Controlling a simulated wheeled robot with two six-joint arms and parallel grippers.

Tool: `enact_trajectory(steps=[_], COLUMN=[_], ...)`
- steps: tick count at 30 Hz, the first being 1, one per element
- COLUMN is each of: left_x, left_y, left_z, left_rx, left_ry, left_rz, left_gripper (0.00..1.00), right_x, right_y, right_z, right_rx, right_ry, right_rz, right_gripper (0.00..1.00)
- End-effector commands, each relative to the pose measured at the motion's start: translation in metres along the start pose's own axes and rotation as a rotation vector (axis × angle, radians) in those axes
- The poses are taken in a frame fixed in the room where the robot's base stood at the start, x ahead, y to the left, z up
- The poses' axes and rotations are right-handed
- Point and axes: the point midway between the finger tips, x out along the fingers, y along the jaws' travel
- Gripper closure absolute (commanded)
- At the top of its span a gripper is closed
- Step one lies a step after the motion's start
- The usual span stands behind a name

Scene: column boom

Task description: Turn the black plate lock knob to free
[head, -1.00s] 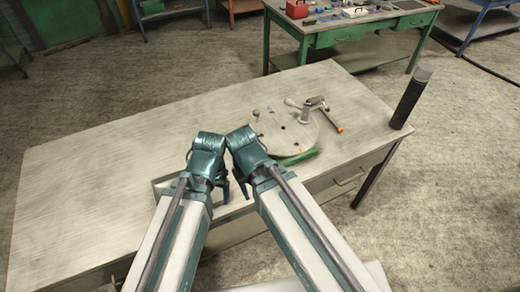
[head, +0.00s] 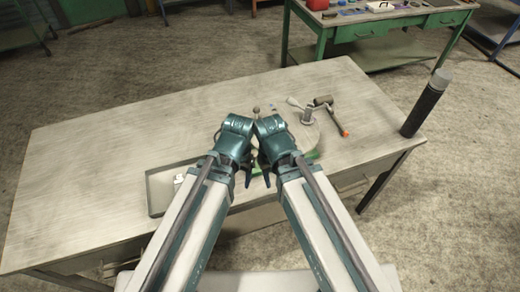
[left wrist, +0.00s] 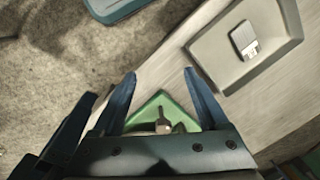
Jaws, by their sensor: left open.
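The round pale plate (head: 308,138) lies on the bench, partly hidden by my arms. A small dark-grey knob (head: 256,109) stands at its far left edge; I cannot tell whether it is the black plate lock knob. A lever clamp (head: 307,115) stands on the plate's far side. My left gripper (head: 246,172) hangs near the plate's front left. In the left wrist view, my left gripper (left wrist: 163,98) is open above a green piece (left wrist: 155,106) with a small metal part. My right gripper (head: 265,176) is close beside it, its jaws mostly hidden.
A shallow tray (head: 157,190) with a pale item lies at the bench's front; it also shows in the left wrist view (left wrist: 208,52). A hammer-like tool (head: 330,110) lies right of the clamp. A black post (head: 425,105) stands at the right corner. The bench's left is bare.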

Motion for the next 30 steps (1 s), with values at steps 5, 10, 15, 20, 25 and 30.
enact_trajectory(steps=[5,10,15,20,25,30], left_x=[-0.014,-0.029,-0.049,-0.067,-0.075,-0.072], left_y=[-0.006,-0.006,-0.006,-0.005,-0.005,-0.004], left_z=[-0.032,-0.062,-0.102,-0.140,-0.160,-0.159], left_rx=[0.022,0.047,0.078,0.110,0.131,0.133], left_ry=[0.013,0.022,0.037,0.051,0.060,0.061], left_rz=[0.005,0.025,0.050,0.075,0.090,0.091], left_gripper=[0.23,0.23,0.23,0.23,0.23,0.23], right_x=[-0.013,-0.026,-0.044,-0.060,-0.067,-0.065], right_y=[0.002,0.003,0.004,0.005,0.006,0.005], right_z=[0.000,0.001,0.002,0.004,0.004,0.004], right_rx=[-0.008,-0.002,0.006,0.013,0.016,0.017], right_ry=[0.005,0.003,0.001,-0.002,-0.003,-0.003], right_rz=[0.003,0.001,-0.001,-0.003,-0.004,-0.004], right_gripper=[0.50,0.50,0.50,0.50,0.50,0.50])
